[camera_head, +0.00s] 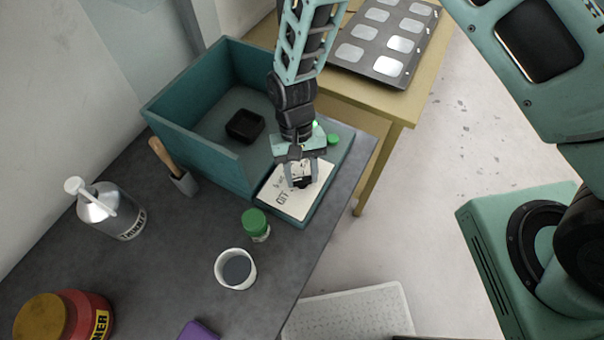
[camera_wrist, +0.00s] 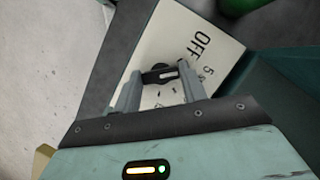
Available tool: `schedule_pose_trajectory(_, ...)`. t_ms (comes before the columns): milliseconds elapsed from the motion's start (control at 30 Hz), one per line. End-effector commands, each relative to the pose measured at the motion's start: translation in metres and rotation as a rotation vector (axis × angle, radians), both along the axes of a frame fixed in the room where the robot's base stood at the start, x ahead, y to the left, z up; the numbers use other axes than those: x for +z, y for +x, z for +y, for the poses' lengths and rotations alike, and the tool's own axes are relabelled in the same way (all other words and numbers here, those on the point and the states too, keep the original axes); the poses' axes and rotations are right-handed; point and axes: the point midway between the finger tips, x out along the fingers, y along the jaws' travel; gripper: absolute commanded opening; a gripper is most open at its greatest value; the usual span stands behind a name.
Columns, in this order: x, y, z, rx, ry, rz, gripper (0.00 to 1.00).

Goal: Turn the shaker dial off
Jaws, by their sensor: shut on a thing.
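The shaker is a teal open box (camera_head: 188,138) with a low front ledge carrying a cream dial plate (camera_head: 282,208). The plate shows "OFF" and small scale marks, also in the wrist view (camera_wrist: 172,28). The black dial (camera_wrist: 158,74) has a white pointer mark on its right part, which lies below the word "OFF" in that view; the exact setting is hard to read. My gripper (camera_head: 301,178) reaches down onto the plate. In the wrist view its two grey fingers (camera_wrist: 160,80) are shut on the dial, one on each side. The fingers partly cover the scale.
A black block (camera_head: 244,126) sits inside the box. A wooden table (camera_head: 400,108) is behind.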

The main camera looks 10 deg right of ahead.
Motion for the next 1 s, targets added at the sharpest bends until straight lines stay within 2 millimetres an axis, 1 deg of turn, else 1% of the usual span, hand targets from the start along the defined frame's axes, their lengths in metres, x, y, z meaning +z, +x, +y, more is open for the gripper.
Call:
schedule_pose_trajectory(200,-0.0014,0.0006,0.0018,0.183,0.001,-0.003,0.19)
schedule_pose_trajectory(500,0.0,0.0005,0.0026,0.364,0.0,-0.002,0.19)
schedule_pose_trajectory(700,0.0005,0.0005,0.0027,0.426,0.002,-0.003,0.19)
schedule_pose_trajectory(1000,0.0012,0.0004,0.0029,0.448,0.001,-0.003,0.19)
